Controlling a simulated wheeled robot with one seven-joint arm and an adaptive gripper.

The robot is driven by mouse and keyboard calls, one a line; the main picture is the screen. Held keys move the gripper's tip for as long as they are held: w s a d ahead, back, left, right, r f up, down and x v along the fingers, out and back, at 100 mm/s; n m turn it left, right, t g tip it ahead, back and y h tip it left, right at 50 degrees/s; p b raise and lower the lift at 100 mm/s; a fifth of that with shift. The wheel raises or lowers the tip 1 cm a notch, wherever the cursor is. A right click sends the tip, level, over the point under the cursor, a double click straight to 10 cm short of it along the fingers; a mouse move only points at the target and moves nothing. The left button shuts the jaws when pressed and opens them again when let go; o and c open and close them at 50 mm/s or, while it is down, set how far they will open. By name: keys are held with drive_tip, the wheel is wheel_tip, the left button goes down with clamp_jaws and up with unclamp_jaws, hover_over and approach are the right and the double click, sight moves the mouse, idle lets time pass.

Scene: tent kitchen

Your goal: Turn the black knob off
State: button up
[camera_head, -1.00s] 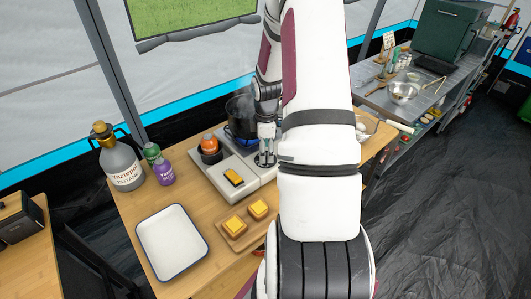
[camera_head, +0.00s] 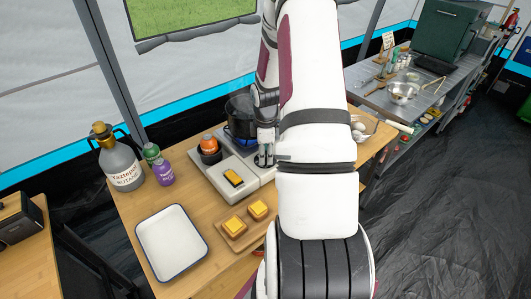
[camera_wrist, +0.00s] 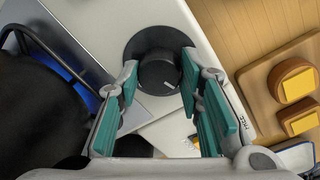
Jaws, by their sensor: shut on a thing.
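The black knob (camera_wrist: 158,72) sits on the pale stove top (camera_wrist: 190,30) in the wrist view, on a round dark base. A short white mark shows on its side. My gripper (camera_wrist: 160,66) has a fingertip on either side of the knob and is shut on it. In the head view, my gripper (camera_head: 264,150) reaches down to the stove (camera_head: 212,176), and the knob is mostly hidden there. A dark pot (camera_head: 241,117) stands on the burner behind it, with blue flame glow beneath.
A bowl of eggs (camera_head: 362,126) stands right.

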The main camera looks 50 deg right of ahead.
drive_tip(key=shift+m, duration=0.3)
drive_tip(key=m, duration=0.4)
drive_tip(key=shift+m, duration=0.4)
drive_tip(key=m+b, duration=0.1)
drive_tip(key=m, duration=0.4)
drive_tip(key=shift+w+g, duration=0.1)
drive_tip(key=shift+g, duration=0.2)
drive_tip(key=m+b, duration=0.2)
drive_tip(key=m, duration=0.4)
drive_tip(key=shift+w+m, duration=0.1)
drive_tip(key=shift+m, duration=0.3)
drive_tip(key=shift+m+b, duration=1.1)
drive_tip(key=shift+m, duration=1.2)
drive_tip(key=o, duration=1.2)
